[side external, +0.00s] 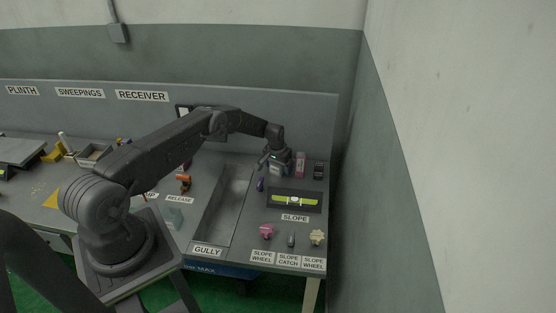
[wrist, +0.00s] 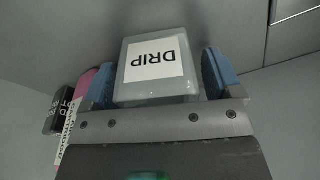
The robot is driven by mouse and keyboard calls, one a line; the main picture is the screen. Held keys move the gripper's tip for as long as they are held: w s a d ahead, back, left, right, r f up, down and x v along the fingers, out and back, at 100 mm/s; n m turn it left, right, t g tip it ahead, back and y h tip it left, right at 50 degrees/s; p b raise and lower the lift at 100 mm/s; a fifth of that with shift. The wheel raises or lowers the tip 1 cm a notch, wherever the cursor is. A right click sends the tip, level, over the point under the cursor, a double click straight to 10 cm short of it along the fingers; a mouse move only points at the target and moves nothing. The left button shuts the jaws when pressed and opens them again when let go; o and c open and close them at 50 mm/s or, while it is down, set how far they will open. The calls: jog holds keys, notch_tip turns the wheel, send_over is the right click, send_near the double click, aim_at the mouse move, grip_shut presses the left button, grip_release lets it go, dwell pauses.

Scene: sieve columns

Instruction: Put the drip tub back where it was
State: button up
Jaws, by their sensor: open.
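The drip tub is a pale translucent box with a white label reading DRIP, and it (wrist: 130,92) fills the middle of the wrist view. In that view the label is upside down. My gripper (wrist: 160,62) is open, with one blue finger pad on each side of the tub. The gaps between pads and tub look very narrow; I cannot tell whether they touch. In the side external view my gripper (side external: 272,160) is low at the back right of the bench, and the tub (side external: 276,172) shows partly beneath it.
A pink box (side external: 300,160) and a black box (side external: 318,170) stand just right of the tub. A purple item (side external: 260,184) is in front. The slope tray (side external: 273,201) with a yellow-green level lies nearer, and the gully (side external: 226,210) is to the left. The wall stands beyond the bench's right end.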

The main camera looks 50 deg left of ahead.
jog(key=s+d+r+m+t, duration=0.1)
jog(key=d+r, duration=0.3)
jog(key=r, duration=0.9)
jog(key=s+d+r, duration=0.1)
jog(key=d+r, duration=0.2)
jog(key=r, duration=1)
jog(key=s+d+r+m+t, duration=0.1)
jog(key=s+d+r, duration=0.35)
jog(key=r, duration=0.25)
jog(key=s+d+r, duration=0.4)
jog(key=d+r, duration=0.2)
jog(key=r, duration=0.1)
jog(key=s+d+r+m+t, duration=0.1)
jog(key=s+d+r, duration=0.25)
jog(key=s, duration=0.35)
jog(key=s+d+r, duration=0.3)
jog(key=s+d, duration=0.1)
jog(key=s, duration=0.2)
jog(key=s+d+f+m+t, duration=0.1)
jog(key=s+d, duration=0.3)
jog(key=s, duration=0.8)
jog(key=shift+s+f+m+h, duration=0.2)
jog(key=shift+s+m+h, duration=0.1)
jog(key=shift+s, duration=0.1)
